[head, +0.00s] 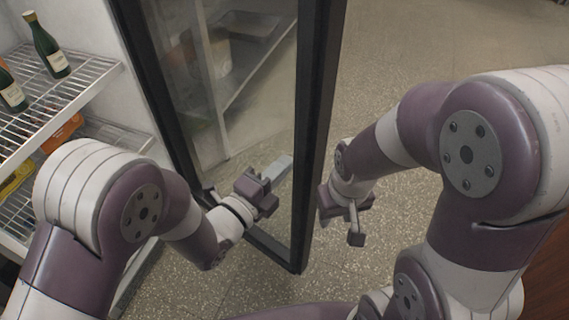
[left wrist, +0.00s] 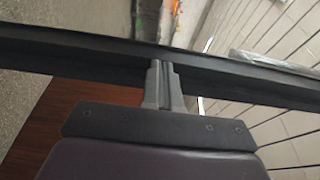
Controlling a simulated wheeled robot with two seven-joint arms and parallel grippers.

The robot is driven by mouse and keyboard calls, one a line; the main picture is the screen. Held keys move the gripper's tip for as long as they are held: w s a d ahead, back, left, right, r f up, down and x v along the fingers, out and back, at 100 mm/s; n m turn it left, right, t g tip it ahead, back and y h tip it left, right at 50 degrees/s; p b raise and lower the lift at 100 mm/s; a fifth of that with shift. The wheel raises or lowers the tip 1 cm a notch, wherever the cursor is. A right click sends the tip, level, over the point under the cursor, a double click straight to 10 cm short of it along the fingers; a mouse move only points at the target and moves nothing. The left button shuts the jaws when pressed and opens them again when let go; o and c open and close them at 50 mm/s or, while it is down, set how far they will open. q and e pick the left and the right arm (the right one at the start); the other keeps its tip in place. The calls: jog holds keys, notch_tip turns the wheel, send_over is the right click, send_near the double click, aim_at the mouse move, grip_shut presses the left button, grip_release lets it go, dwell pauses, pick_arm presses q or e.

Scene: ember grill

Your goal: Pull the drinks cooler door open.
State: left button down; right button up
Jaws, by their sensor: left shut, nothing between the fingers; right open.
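The drinks cooler door (head: 316,120), a glass pane in a black frame, stands swung open, with the shelves exposed to its left. My left gripper (head: 264,190) is shut and empty, in front of the lower part of the pane near the door's free edge. A pale grey bar shows beside it; I cannot tell whether it is a handle. In the left wrist view, the shut fingers (left wrist: 160,75) reach the black door frame (left wrist: 80,50); contact is unclear. My right gripper (head: 346,220) is open and empty, just right of the door's free edge.
Wire shelves (head: 75,92) inside the cooler hold green bottles (head: 47,45) and coloured packs (head: 62,133). Speckled floor (head: 420,45) is clear beyond and right of the door. A brown wooden surface (head: 548,275) is at the lower right.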

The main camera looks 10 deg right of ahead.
pick_arm(q)
jog(key=shift+w+d, duration=0.5)
jog(key=shift+d, duration=0.05)
